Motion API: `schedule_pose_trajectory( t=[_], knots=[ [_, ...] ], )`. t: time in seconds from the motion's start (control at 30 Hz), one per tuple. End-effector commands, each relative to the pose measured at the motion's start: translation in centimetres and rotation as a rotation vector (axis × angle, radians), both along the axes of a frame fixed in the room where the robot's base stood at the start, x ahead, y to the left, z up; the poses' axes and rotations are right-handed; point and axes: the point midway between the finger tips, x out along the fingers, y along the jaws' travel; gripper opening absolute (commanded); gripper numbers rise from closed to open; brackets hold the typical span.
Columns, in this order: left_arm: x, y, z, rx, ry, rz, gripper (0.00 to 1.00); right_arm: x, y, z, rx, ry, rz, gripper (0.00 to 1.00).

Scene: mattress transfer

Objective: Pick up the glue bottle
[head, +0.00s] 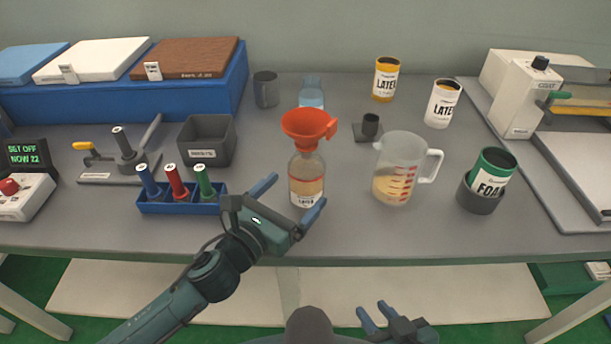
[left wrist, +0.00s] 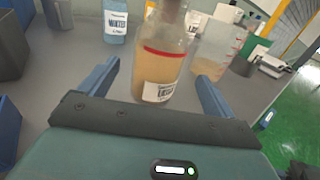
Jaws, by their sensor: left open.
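A clear bottle of amber liquid (head: 306,180) stands upright on the grey table, with an orange funnel (head: 308,125) in its neck. I cannot read its label clearly, and no label in view plainly says glue. My left gripper (head: 297,191) is open, its two blue fingers on either side of the bottle's lower part. In the left wrist view the bottle (left wrist: 163,70) stands between the fingers, with a gap on the left; contact on the right is unclear. My right gripper (head: 377,314) is open and empty, low in front of the table.
A measuring jug (head: 398,160) stands right of the bottle, and a blue rack (head: 180,207) with several small tubes stands left. A blue water bottle (head: 311,93) is behind it. A green foam can (head: 492,172) sits in a dark holder. Table front between jug and foam can is clear.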

Motion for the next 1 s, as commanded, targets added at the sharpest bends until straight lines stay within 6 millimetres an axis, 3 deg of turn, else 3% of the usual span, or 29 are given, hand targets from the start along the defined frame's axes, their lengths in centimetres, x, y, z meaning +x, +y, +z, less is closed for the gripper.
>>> schedule_pose_trajectory(
  t=[0.6, 0.9, 1.0],
  knots=[
    [6.0, -3.7, 0.5, -0.003, 0.002, 0.001, 0.90, 0.0, -0.1, 0.4, -0.014, 0.001, 0.002, 0.32],
    [6.4, -3.9, 0.4, -0.002, 0.002, 0.000, 0.90, -0.1, -0.1, 0.3, -0.014, 0.003, 0.003, 0.32],
    [6.4, -3.9, 0.4, -0.002, 0.002, 0.000, 0.81, -0.1, -0.1, 0.3, -0.014, 0.003, 0.003, 0.32]
  ],
)
